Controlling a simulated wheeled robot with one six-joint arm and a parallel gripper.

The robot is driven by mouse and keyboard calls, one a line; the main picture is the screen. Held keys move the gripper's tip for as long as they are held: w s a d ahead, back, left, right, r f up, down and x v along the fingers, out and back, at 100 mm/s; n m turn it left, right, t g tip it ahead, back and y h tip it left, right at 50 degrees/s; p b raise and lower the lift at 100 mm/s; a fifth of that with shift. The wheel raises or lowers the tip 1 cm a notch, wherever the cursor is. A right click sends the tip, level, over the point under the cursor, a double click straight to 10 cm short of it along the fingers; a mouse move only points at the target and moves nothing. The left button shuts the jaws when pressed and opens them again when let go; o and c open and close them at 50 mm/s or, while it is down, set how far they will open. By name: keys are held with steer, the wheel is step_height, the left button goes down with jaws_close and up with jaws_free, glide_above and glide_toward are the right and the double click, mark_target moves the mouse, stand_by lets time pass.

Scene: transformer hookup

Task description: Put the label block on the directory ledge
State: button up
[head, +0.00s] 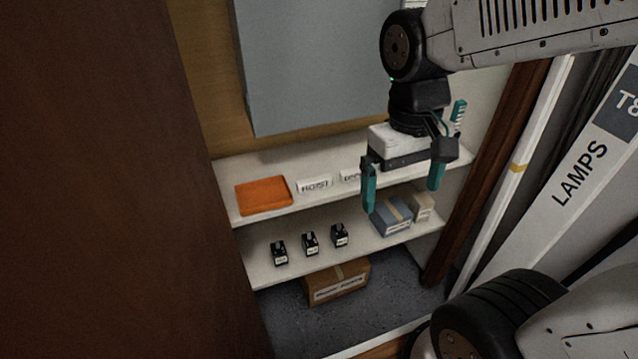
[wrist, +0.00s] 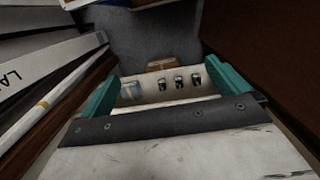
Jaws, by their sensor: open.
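Two white label blocks stand on the upper white shelf in the head view. One reads "HOIST" (head: 314,185); the other (head: 350,177) is partly hidden behind my gripper's left finger. My gripper (head: 403,188) is open, with its teal fingers pointing down in front of the right part of the shelves. Nothing shows between the fingers. In the wrist view my gripper (wrist: 165,75) is also open, with both teal fingers spread. The label blocks cannot be made out there. I cannot tell which surface is the directory ledge.
An orange tray (head: 263,195) lies left on the upper shelf. The lower shelf (head: 262,268) holds three small black devices (head: 310,243), a blue-grey box (head: 391,218) and a beige box (head: 423,207). A cardboard box (head: 337,283) sits beneath. A grey panel (head: 310,65) hangs above. A brown door (head: 95,180) is left.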

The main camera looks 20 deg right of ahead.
steer(key=w+a+f+t, duration=0.2)
steer(key=w+f, duration=1.5)
steer(key=w, duration=0.4)
steer(key=t, duration=0.4)
glide_toward(315, 180)
steer(key=f, duration=0.1)
steer(key=shift+g, duration=0.3)
steer(key=x, duration=0.7)
steer(key=shift+w+f, duration=0.15)
steer(key=shift+w, duration=0.25)
steer(key=c, duration=0.7)
